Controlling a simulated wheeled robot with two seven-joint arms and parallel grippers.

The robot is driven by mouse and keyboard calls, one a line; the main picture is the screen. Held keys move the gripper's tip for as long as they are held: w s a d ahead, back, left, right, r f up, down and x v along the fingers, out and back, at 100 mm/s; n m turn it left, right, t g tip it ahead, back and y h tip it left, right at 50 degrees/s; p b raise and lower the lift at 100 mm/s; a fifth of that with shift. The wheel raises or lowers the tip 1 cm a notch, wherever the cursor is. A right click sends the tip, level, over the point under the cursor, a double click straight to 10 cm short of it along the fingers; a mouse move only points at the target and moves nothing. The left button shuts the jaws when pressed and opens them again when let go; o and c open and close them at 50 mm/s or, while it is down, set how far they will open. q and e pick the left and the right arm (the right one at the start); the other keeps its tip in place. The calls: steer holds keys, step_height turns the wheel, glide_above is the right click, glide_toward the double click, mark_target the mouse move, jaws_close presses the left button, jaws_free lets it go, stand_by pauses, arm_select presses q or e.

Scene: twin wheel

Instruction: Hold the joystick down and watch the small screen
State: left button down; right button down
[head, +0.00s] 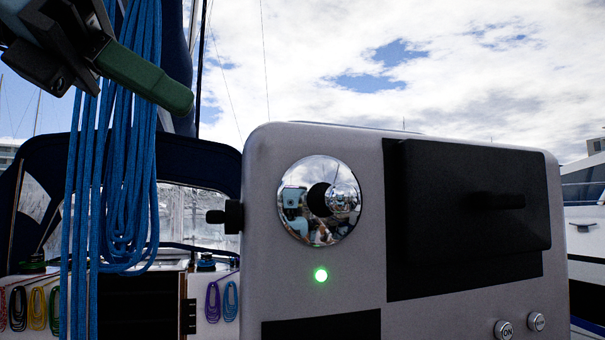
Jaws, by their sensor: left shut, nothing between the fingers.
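A grey console (265,280) fills the lower middle and right. On its face a round chrome plate (292,185) carries a short black stick with a chrome ball (344,196), which looks like the joystick. No lit screen shows; a raised dark cover (440,230) with a stubby black handle (498,201) is at the right, and a dark rectangle (325,327) is cut off at the bottom. My left gripper (178,95), with a green finger, is shut and empty at the upper left, above and left of the console, apart from the joystick. My right gripper is out of view.
A green light (321,274) glows below the chrome plate. Two round buttons (504,329) (536,321) sit at lower right. A black knob (228,216) sticks out of the console's left side. Blue ropes (120,150) hang behind my left gripper.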

mark_target(330, 191)
arm_select(q)
steer(key=p+x, duration=0.2)
steer(key=x, duration=1.2)
steer(key=shift+f+p, duration=0.1)
steer(key=shift+p, duration=0.2)
